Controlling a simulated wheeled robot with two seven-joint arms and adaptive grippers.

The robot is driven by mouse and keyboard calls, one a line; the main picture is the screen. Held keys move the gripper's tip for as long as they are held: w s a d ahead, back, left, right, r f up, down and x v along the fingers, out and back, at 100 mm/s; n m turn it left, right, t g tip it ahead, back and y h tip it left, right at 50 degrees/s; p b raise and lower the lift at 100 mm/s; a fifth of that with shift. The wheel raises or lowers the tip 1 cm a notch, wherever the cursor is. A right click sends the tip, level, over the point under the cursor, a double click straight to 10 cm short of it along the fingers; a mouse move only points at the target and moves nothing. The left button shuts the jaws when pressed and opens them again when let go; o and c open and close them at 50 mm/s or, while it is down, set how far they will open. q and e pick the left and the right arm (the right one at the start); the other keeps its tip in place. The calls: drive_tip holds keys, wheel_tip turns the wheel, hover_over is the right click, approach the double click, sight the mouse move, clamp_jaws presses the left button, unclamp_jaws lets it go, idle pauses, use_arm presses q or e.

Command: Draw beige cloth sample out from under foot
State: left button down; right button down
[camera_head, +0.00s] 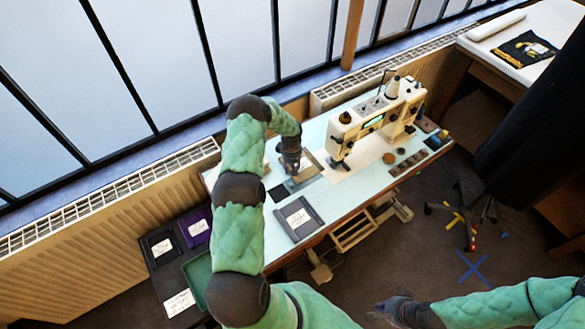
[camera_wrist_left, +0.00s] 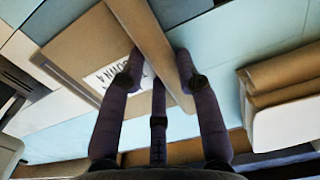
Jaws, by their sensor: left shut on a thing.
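My left gripper (camera_head: 291,166) is low over the sewing table, left of the sewing machine (camera_head: 375,117). In the left wrist view its dark fingers (camera_wrist_left: 159,62) are closed about a narrow beige strip (camera_wrist_left: 150,28), which looks like part of the beige cloth sample (camera_head: 307,178). A wider tan piece with a white printed label (camera_wrist_left: 75,50) lies beside and below the strip. The machine's foot is too small to make out, so I cannot tell whether the cloth touches it. My right gripper (camera_head: 388,307) is away from the table at the bottom; its finger opening is unclear.
A dark labelled sample (camera_head: 299,225) lies at the table's front edge, with a smaller dark piece behind it. The pale blue tabletop (camera_head: 350,186) has free room in front. A window and radiator (camera_head: 190,160) stand behind.

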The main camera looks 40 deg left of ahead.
use_arm(q)
drive_tip(key=c, duration=0.8)
unclamp_jaws()
wheel_tip(320, 180, up, 12)
idle(0.4)
